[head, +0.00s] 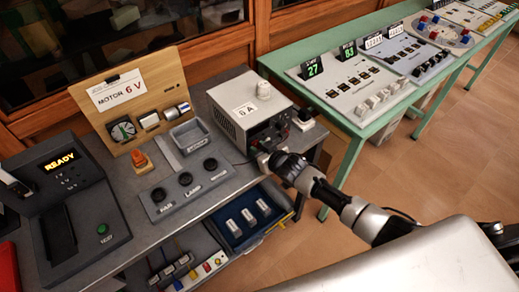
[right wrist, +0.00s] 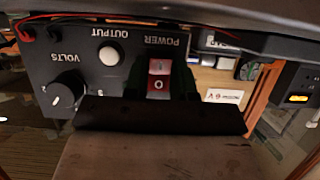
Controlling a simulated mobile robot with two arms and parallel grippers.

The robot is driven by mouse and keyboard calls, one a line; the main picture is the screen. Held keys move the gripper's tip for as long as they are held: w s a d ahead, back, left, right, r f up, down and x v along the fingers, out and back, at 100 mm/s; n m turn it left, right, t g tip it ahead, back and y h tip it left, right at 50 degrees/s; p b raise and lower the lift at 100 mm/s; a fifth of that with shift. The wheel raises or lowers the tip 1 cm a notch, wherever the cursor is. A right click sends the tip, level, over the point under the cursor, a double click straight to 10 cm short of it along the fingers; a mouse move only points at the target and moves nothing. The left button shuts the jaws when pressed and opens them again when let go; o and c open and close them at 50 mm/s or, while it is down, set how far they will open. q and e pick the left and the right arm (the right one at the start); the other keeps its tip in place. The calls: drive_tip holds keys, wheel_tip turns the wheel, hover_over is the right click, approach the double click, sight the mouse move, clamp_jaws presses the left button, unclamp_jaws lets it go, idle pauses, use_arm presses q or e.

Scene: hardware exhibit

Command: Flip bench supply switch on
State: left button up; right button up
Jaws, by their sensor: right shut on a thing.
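The bench supply (head: 228,100) is a grey box with a 6 A label, at the back right of the grey bench in the head view. Its dark front panel (right wrist: 95,75) fills the upper left of the right wrist view, upside down. The red power switch (right wrist: 159,78) shows there, marked O and I, beside a white output button (right wrist: 111,53) and a volts knob (right wrist: 64,94). My right gripper (head: 264,158) is at the panel. Its dark fingers (right wrist: 160,90) flank the switch and are shut on it. My left gripper is not in view.
A green table (head: 345,118) with other exhibits stands to the right. On the bench are a panel with three knobs (head: 186,188), a grey tray (head: 190,137) and a READY terminal (head: 68,205). A blue drawer or tray (head: 238,232) lies below the bench front.

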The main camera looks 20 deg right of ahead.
drive_tip(key=shift+f+b, duration=0.25)
drive_tip(key=shift+b, duration=0.15)
drive_tip(key=t+b, duration=0.1)
drive_tip(key=b, duration=0.1)
drive_tip(key=t+y+b, duration=0.1)
drive_tip(key=b, duration=0.2)
drive_tip(key=shift+f+t, duration=0.3)
drive_tip(key=shift+f, duration=0.1)
drive_tip(key=shift+r+t+b, duration=0.2)
drive_tip(key=shift+t+b, duration=0.2)
drive_tip(key=shift+b, duration=0.05)
drive_tip(key=o, duration=0.9)
drive_tip(key=v, duration=1.1)
drive_tip(key=shift+w, duration=0.1)
drive_tip(key=shift+f, duration=0.1)
